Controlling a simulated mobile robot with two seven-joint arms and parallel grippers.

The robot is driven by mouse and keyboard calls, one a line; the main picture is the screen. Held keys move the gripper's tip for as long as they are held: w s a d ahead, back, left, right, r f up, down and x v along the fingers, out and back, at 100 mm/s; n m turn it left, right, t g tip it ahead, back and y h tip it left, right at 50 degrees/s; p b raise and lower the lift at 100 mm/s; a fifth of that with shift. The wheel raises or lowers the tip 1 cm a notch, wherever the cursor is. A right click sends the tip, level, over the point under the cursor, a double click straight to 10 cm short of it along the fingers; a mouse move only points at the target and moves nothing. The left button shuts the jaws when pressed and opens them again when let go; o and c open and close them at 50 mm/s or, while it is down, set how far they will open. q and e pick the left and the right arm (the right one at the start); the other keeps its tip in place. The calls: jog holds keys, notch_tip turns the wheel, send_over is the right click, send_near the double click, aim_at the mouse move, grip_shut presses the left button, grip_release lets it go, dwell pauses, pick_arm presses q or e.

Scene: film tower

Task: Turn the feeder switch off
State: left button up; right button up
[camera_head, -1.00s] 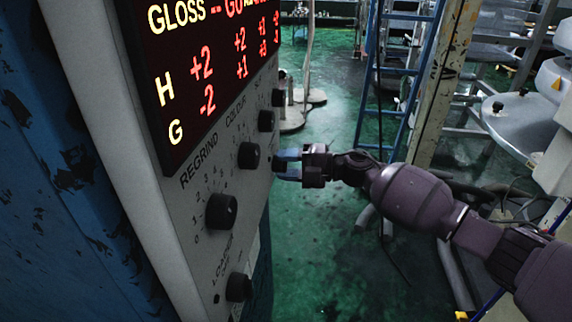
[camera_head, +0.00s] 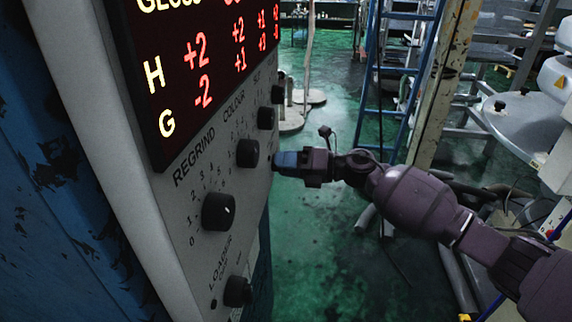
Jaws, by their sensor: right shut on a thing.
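The grey control panel (camera_head: 150,195) stands at the left, seen at a steep angle. My right gripper (camera_head: 280,160) is at the panel's right edge, level with the middle of the knob rows. Its blue fingers are shut on a small switch on the panel, which they mostly hide. No feeder label is readable, so I cannot tell from lettering that this is the feeder switch. A black knob marked LOADER (camera_head: 237,291) sits low on the panel. My left gripper is not in view.
The REGRIND knob (camera_head: 218,211) and several other black knobs, such as the middle one (camera_head: 248,153), jut from the panel. A lit display (camera_head: 200,70) is above them. A blue ladder (camera_head: 395,80) stands behind. Green floor (camera_head: 310,250) is open below my right arm.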

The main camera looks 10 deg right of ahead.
dwell(0.4)
jog(key=o, duration=0.9)
jog(key=v, duration=1)
jog(key=shift+d, duration=0.4)
jog(key=shift+s, duration=0.1)
